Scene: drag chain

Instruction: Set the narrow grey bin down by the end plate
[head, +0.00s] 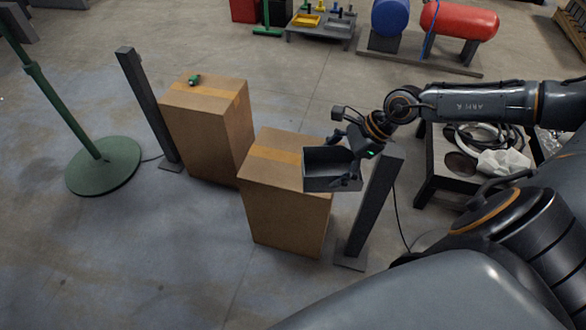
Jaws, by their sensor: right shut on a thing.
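The narrow grey bin (322,184) is an open-topped dark grey box in the middle of the head view. My right gripper (350,166) is shut on its right end. The bin looks roughly level, in front of the near cardboard box's top in the picture; I cannot tell whether it touches the box. Part of the bin's right end is hidden by the gripper fingers. I cannot make out a clear end plate. My left gripper is not in view.
Two tall cardboard boxes, a near one (283,210) and a far one (210,128), stand between two dark grey posts (372,212) (148,105). A small green item (194,79) lies on the far box. A green stand (103,166) is left. Floor in front is clear.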

